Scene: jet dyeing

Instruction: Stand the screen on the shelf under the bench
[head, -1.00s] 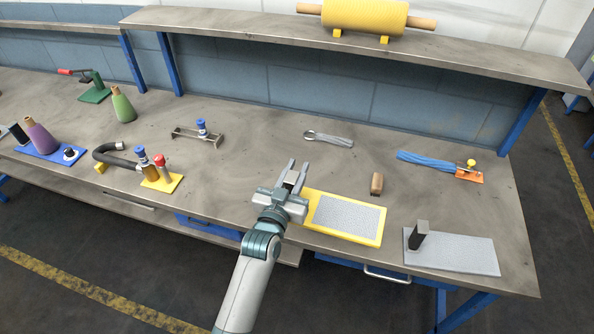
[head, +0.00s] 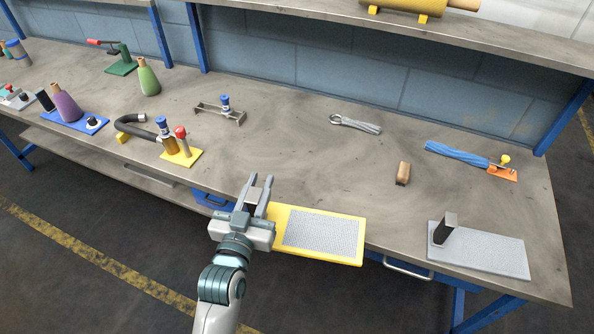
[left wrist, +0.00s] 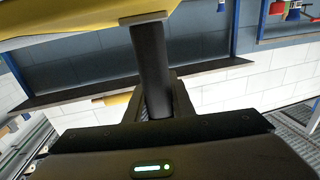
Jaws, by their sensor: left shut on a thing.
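The screen (head: 323,232), a flat yellow frame around grey mesh, lies roughly level at the bench's front edge in the head view and overhangs it. My left gripper (head: 257,190) is shut on the screen's left side. Part of the shelf under the bench (head: 100,165) shows below the front edge at left; the part behind the arm and screen is hidden. My right gripper is not in view.
On the bench (head: 310,165), a grey plate with a black block (head: 490,252) and a brown block (head: 403,173) lie right of the screen. A yellow-based fixture (head: 180,155) stands to the left. A drawer handle (head: 405,268) and blue legs are under the front edge.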

